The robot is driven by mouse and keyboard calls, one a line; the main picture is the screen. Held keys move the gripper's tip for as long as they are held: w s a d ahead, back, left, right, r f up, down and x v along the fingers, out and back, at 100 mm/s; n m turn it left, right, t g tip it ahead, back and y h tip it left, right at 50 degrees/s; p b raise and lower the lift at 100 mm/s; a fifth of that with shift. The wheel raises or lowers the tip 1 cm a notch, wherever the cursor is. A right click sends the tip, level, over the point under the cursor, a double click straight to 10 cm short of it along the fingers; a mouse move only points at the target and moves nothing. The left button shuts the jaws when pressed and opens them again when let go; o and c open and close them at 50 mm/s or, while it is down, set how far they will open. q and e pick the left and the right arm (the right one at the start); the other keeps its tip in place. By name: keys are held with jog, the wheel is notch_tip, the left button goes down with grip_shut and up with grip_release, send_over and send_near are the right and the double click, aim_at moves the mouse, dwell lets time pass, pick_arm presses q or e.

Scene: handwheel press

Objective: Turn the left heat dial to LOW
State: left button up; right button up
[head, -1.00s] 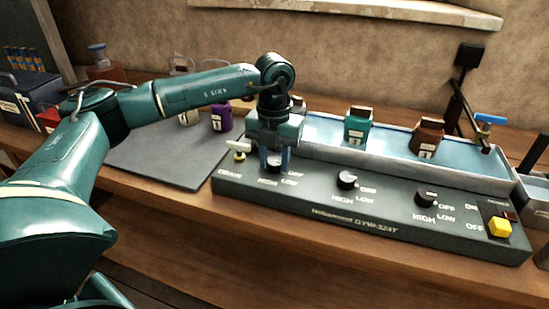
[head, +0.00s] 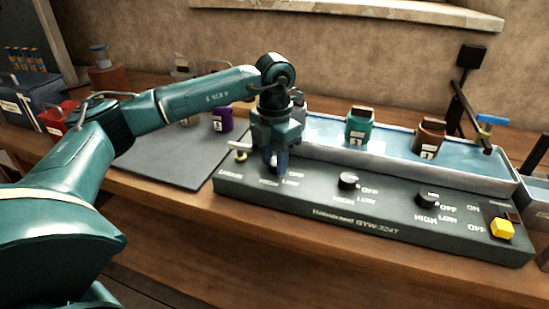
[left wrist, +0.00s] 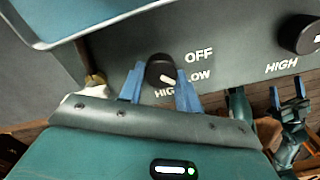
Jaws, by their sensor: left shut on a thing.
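The left heat dial (head: 272,170) is a black knob on the dark control panel, mostly hidden by my fingers in the head view. The left wrist view shows the dial (left wrist: 158,69) better; its white pointer aims between LOW and HIGH, nearer LOW. My left gripper (head: 277,166) points down, with its blue fingers shut on the dial; they also show on either side of it in the left wrist view (left wrist: 160,88). My right gripper (left wrist: 287,96) shows small at the lower right of the left wrist view, fingers apart and empty.
The panel also has a middle dial (head: 348,181), a right dial (head: 427,198) and a yellow switch (head: 501,228). Behind it is a water bath (head: 316,126) with a teal jar (head: 359,128) and a brown jar (head: 428,137). A grey mat (head: 165,155) lies left.

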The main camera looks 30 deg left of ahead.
aim_at(274, 162)
pick_arm(q)
jog(key=shift+r, duration=0.1)
jog(key=o, duration=1)
jog(key=shift+c, duration=0.2)
notch_tip(274, 162, up, 13)
dwell(0.5)
